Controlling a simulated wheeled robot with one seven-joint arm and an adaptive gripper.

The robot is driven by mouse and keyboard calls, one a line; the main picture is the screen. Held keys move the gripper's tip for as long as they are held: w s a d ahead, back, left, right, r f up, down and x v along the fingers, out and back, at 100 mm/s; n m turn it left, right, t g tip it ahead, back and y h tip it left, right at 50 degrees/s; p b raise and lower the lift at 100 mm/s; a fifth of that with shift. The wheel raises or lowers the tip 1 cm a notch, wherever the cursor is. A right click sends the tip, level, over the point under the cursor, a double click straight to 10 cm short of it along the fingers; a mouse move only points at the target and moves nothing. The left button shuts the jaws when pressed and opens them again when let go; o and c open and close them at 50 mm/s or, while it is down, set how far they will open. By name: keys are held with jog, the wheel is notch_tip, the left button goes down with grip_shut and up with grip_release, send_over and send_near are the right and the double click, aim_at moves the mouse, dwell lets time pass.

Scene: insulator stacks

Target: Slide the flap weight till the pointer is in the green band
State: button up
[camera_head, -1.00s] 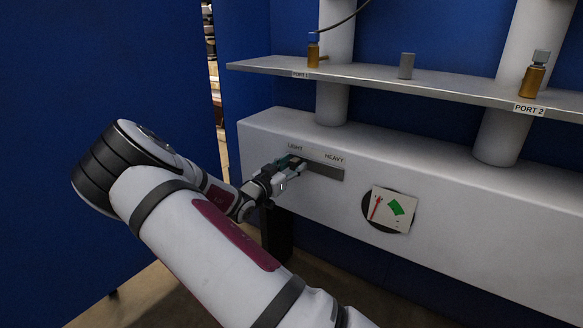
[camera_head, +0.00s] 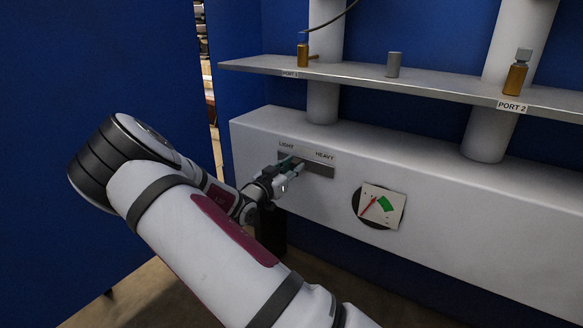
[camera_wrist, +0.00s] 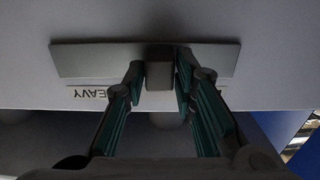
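The flap weight (camera_wrist: 159,75) is a small grey block on a grey slotted plate (camera_wrist: 100,60) in the wrist view. My gripper (camera_wrist: 160,70) has one teal-padded finger on each side of the block and looks closed on it; any slim gap at the sides is hard to judge. In the head view my gripper (camera_head: 294,165) is at the slot plate (camera_head: 318,171), near its LIGHT end, and hides the weight. The round dial (camera_head: 357,201) has a pale card with a red pointer (camera_head: 368,206) and a green band (camera_head: 386,203). The pointer lies left of the green band, outside it.
A blue wall panel (camera_head: 90,60) stands at the left.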

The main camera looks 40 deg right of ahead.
jog(key=shift+o, duration=0.8)
jog(key=v, duration=1.2)
